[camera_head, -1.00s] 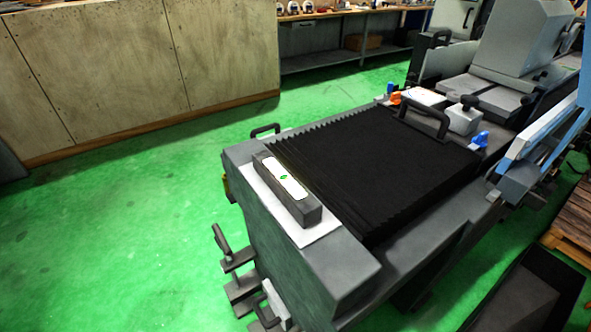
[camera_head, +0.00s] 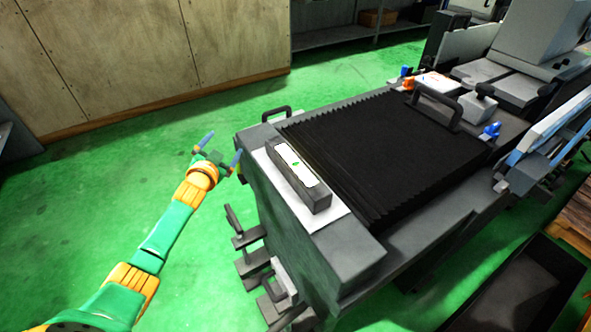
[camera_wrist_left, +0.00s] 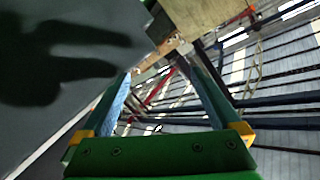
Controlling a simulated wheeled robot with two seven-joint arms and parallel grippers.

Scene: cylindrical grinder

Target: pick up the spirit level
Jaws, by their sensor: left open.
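The spirit level (camera_head: 299,177) is a dark grey block with a white top plate and a small green vial. It lies on a white sheet (camera_head: 330,216) at the near left end of the grinder. My left gripper (camera_head: 221,146) is open and empty, to the left of the machine end and apart from the level. In the left wrist view its two fingers (camera_wrist_left: 162,95) stand wide apart with nothing between them, and the level is not seen there. My right gripper is not in view.
Black bellows (camera_head: 385,160) cover the machine bed right beside the level. A black handle (camera_head: 276,114) stands behind the level's end. Levers (camera_head: 245,240) stick out from the machine's left side. Green floor (camera_head: 80,220) on the left is free.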

